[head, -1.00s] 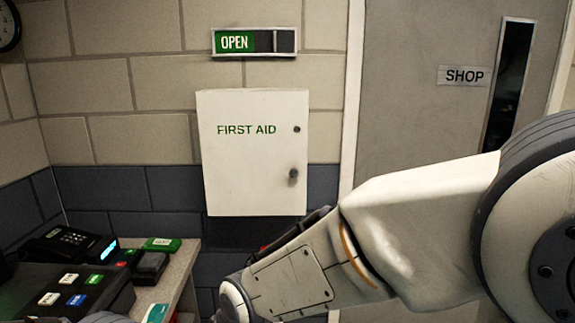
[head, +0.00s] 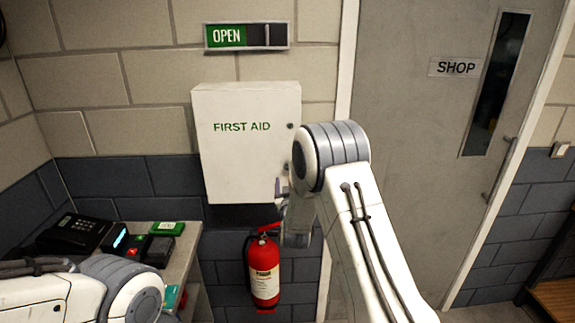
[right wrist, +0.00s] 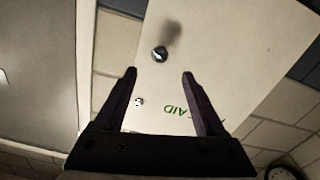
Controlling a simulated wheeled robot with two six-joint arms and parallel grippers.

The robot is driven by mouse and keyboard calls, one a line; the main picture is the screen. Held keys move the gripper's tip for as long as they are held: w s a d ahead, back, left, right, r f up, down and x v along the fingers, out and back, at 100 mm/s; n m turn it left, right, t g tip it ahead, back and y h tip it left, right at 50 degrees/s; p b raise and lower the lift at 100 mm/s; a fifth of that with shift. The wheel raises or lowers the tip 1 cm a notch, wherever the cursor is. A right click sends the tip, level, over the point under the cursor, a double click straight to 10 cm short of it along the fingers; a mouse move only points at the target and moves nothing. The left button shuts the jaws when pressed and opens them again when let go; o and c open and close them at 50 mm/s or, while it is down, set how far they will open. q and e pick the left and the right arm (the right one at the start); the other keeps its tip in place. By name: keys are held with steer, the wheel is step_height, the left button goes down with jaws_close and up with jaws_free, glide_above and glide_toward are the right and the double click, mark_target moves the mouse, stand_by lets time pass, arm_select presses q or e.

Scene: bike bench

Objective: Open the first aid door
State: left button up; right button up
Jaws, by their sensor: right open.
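The white first aid cabinet (head: 240,165) hangs on the wall, its door shut, with green "FIRST AID" lettering and a small round lock (head: 290,126) on the right side. In the right wrist view the door (right wrist: 235,65) appears upside down. The round knob (right wrist: 159,54) shows between and just beyond the open fingertips (right wrist: 159,73), not gripped. My left arm shows at the lower left; its gripper is out of view.
A red fire extinguisher (head: 264,270) hangs below the cabinet. An OPEN sign (head: 247,35) is above; the grey SHOP door (head: 415,150) is at right.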

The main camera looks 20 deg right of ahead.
mark_target(287, 166)
steer(key=p+x, duration=0.3)
steer(key=x, duration=0.4)
steer(key=shift+r, duration=0.1)
steer(key=shift+w+d, duration=0.15)
steer(key=shift+w, duration=0.35)
jaws_close()
stand_by(0.8)
